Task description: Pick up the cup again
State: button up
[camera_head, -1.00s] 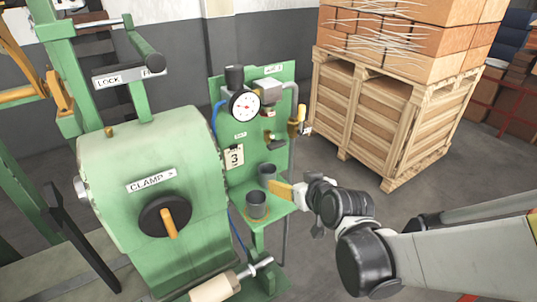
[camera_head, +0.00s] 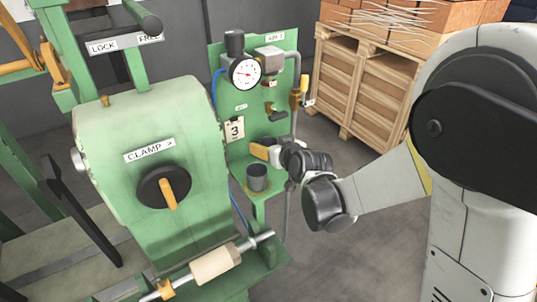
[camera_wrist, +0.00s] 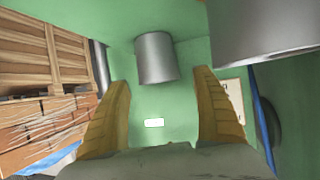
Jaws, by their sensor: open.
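Two grey metal cups stand on the small green shelf (camera_head: 268,200) of the test panel. The near cup (camera_head: 257,177) is upright and shows at the upper right of the wrist view (camera_wrist: 262,28). The far cup (camera_wrist: 155,58) lies ahead between my fingers in the wrist view; in the head view my gripper mostly hides it. My gripper (camera_wrist: 163,82) is open, its yellow fingers apart on either side of the far cup's line. It shows at the panel in the head view (camera_head: 262,151). I cannot tell whether a finger touches the cup.
The green clamp machine (camera_head: 145,140) stands close on the left. The panel carries a gauge (camera_head: 245,72), valves and a pipe above the shelf. A wooden crate (camera_head: 355,85) with bricks stands behind on the right. Grey floor between is free.

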jog(key=shift+x, duration=1)
jog(key=shift+s+d, duration=0.1)
jog(key=c, duration=1.4)
jog(key=shift+r, duration=0.1)
jog(key=shift+r, duration=0.1)
